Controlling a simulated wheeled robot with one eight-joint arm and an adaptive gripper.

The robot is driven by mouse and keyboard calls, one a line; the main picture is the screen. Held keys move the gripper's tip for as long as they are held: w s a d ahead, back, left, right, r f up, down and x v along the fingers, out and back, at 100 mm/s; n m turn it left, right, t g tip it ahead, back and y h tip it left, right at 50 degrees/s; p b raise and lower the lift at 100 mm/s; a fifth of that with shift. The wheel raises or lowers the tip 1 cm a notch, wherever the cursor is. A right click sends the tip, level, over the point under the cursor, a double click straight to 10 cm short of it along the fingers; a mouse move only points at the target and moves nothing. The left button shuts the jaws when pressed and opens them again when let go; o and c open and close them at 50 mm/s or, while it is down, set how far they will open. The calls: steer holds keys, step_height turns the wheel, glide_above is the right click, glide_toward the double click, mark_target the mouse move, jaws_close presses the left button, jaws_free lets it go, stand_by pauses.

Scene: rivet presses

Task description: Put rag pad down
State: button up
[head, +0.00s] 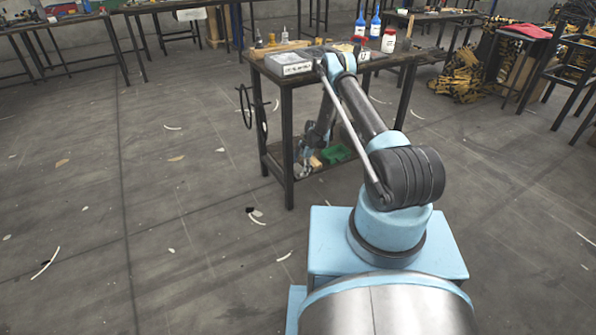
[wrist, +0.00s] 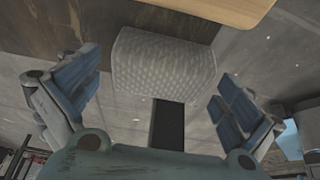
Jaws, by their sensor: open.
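The rag pad (wrist: 163,62) is a pale grey, quilted pad with a curved surface, in the upper middle of the wrist view. It shows against the dark brown tabletop (wrist: 65,25), at its edge. I cannot tell how much of it rests on the top. My gripper (wrist: 158,88) is open, with one blue-padded finger on each side below the pad. A gap shows between the pad and each finger. In the head view I cannot make out the pad, and my arm hides part of the workbench (head: 288,88).
A light wooden board (wrist: 225,8) lies beyond the pad. In the head view, a grey box (head: 288,66), blue bottles (head: 375,24) and a white jar (head: 389,41) stand on the workbench. A green tray (head: 337,153) sits on its lower shelf. The floor to the left is mostly clear.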

steer(key=v, duration=1.2)
